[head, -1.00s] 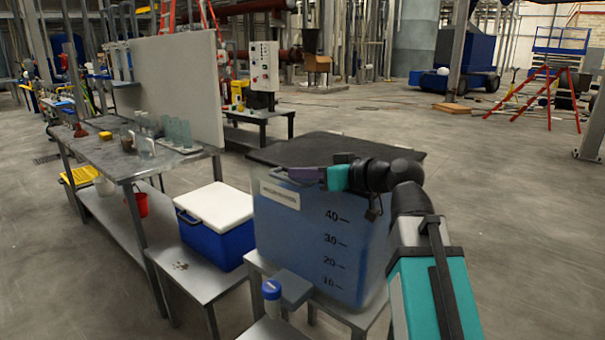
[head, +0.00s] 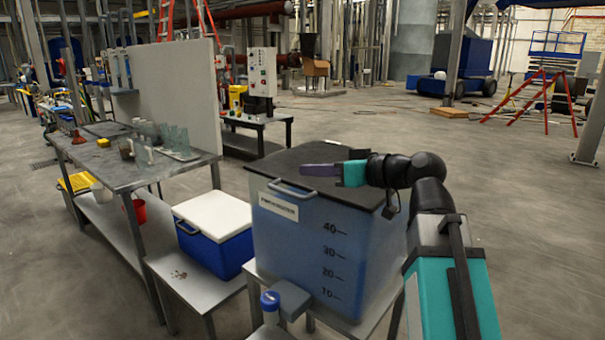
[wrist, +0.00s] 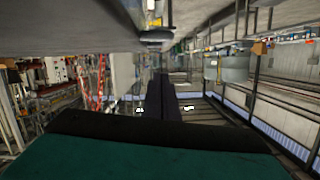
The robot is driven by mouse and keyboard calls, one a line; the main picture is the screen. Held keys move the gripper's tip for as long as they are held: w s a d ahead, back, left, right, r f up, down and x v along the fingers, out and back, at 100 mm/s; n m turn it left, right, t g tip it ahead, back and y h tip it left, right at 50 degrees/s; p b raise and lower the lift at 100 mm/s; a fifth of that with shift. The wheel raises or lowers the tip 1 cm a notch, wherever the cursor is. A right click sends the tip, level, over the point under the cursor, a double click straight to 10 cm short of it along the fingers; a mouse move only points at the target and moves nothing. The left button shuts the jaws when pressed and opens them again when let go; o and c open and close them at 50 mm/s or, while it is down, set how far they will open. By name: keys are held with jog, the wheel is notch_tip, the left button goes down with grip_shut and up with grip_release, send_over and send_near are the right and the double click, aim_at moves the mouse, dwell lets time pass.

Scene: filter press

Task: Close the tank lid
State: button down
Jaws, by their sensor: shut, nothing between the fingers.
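The tank (head: 310,245) is a translucent blue box with level marks on its front and a white label. Its dark flat lid (head: 375,195) lies level across the top, and I see no gap along the front rim. A grey bar handle (head: 293,190) shows at the front left edge of the top. My gripper (head: 318,170), with purple fingers and a teal body, is shut and empty. It appears just above the lid, behind the handle, pointing left; contact cannot be told. In the wrist view its dark fingers (wrist: 162,98) are together.
The tank stands on a grey stand, with a blue-capped bottle (head: 270,302) in front. A blue cooler with a white top (head: 214,222) sits to the left, beside a steel bench (head: 125,172) with glassware. Open floor (head: 500,190) lies to the right.

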jog(key=v, duration=0.6)
jog(key=shift+d+r, duration=0.15)
jog(key=shift+d, duration=0.1)
jog(key=shift+s, duration=0.15)
